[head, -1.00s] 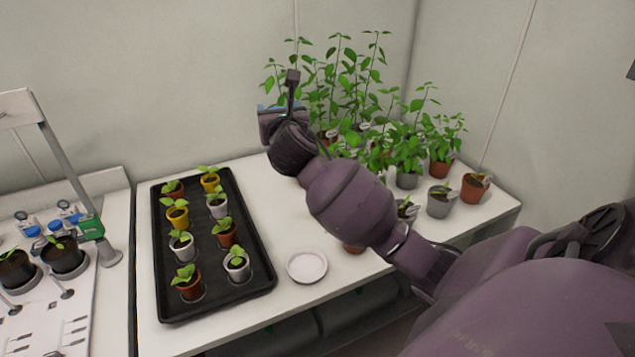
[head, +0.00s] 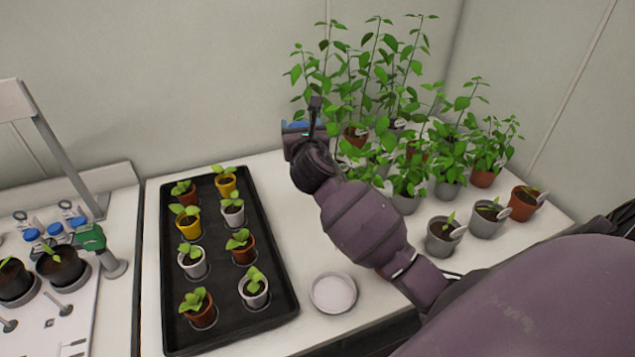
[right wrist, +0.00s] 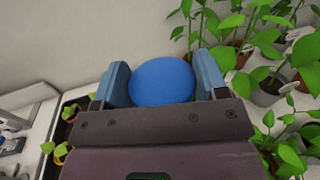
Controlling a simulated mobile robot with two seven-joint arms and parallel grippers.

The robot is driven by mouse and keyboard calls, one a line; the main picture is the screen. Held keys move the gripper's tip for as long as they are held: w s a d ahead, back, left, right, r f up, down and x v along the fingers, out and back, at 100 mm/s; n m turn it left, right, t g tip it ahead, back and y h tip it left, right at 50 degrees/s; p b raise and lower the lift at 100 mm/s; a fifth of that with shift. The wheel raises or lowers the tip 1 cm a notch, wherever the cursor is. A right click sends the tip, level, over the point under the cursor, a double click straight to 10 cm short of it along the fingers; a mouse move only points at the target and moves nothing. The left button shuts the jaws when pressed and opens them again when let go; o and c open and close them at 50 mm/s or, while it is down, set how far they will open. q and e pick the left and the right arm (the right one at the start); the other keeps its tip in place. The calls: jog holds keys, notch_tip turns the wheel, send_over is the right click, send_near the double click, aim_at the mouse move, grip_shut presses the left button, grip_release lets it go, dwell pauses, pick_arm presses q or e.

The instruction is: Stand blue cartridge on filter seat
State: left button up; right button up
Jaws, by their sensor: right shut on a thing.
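My right gripper (head: 302,126) is raised over the back of the white table, in front of the tall plants. In the right wrist view, the gripper (right wrist: 163,82) is shut on the blue cartridge (right wrist: 162,78), whose rounded blue end shows between two blue-grey fingers. In the head view only a little blue shows at the gripper, and the cartridge is mostly hidden there. I cannot pick out the filter seat with certainty in either view. My left gripper is not in view.
A black tray (head: 169,310) holds several potted seedlings. A white round dish (head: 333,293) lies right of it. Tall potted plants (head: 375,85) crowd the back right. Blue-capped bottles (head: 31,235) and a green-topped part (head: 90,237) stand on the left bench.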

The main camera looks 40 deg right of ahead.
notch_tip(320, 180, down, 11)
jog(key=shift+b, duration=1.2)
jog(key=shift+f+b, duration=0.3)
jog(key=shift+f, duration=0.55)
jog(key=shift+f+b, duration=0.8)
jog(key=shift+f, duration=1.1)
jog(key=shift+f, duration=0.15)
jog(key=o, duration=1.1)
jog(key=shift+o, duration=0.7)
